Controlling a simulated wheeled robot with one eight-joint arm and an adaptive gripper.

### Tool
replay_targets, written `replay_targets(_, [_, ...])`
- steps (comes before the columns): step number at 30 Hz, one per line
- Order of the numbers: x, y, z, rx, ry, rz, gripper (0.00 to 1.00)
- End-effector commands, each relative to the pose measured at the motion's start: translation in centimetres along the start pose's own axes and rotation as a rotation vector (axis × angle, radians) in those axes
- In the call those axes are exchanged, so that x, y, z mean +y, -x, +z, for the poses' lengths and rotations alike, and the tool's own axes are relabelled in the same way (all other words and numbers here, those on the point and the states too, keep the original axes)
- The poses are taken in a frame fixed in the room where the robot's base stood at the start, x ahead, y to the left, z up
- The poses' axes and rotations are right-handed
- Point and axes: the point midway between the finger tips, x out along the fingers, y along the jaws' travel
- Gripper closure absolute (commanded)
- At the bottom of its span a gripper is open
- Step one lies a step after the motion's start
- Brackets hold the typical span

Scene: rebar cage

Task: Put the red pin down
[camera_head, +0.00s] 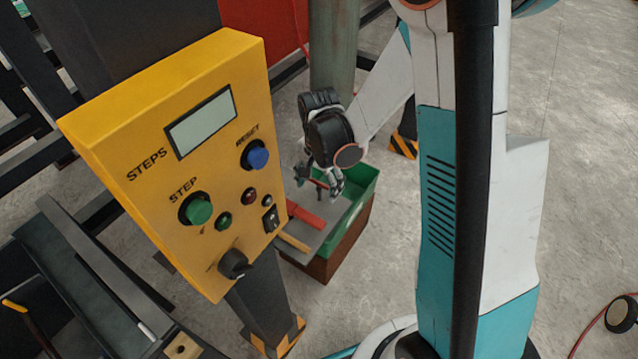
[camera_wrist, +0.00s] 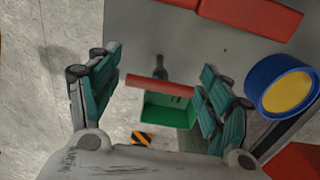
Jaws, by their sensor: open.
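The red pin shows in the wrist view as a red crossbar (camera_wrist: 160,84) with a short dark shaft, over the edge of a grey surface (camera_wrist: 190,45). In the head view its small red bar (camera_head: 317,183) shows by the fingertips, above the grey tray (camera_head: 308,238). My gripper (camera_wrist: 162,95) is open, with its teal finger pads to the left and right of the pin and gaps on both sides. My gripper also shows in the head view (camera_head: 322,183), low over the tray. I cannot tell whether the pin touches the surface.
A green bin (camera_head: 360,190) adjoins the tray. A larger red piece (camera_head: 306,215) lies on the tray. A yellow control panel (camera_head: 180,160) stands close at the left. In the wrist view a blue and yellow round thing (camera_wrist: 284,88) is near the right finger.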

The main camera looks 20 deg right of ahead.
Motion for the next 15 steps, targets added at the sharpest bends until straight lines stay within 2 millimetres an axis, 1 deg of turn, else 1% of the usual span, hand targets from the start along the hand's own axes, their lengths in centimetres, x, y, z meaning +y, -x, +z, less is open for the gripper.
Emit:
replay_targets(5, [0.0, 2.6, 0.0, 0.0, 0.0, 0.0, 0.28])
replay_targets(9, [0.0, 5.6, 0.0, 0.0, 0.0, 0.0, 0.28])
replay_targets(15, [0.1, 9.5, 0.0, 0.0, 0.0, 0.0, 0.28])
